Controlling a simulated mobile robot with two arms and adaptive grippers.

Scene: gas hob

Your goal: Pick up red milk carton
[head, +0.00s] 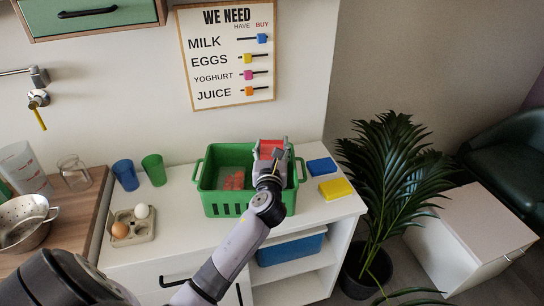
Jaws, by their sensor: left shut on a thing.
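The red carton (265,146) shows in the head view at the back right of the green basket (222,211), partly hidden by my gripper. My left gripper (276,152) is shut on it, above the right part of the basket. I cannot tell whether the carton touches the basket. Another red thing (233,181) lies low inside the basket, left of my gripper. My right gripper is not in view.
The basket stands on a white counter (180,226). A blue cup (125,175), a green cup (154,170) and an egg holder (132,227) stand to its left. Blue (321,166) and yellow (336,188) sponges lie to its right. A plant (385,165) stands beyond the counter.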

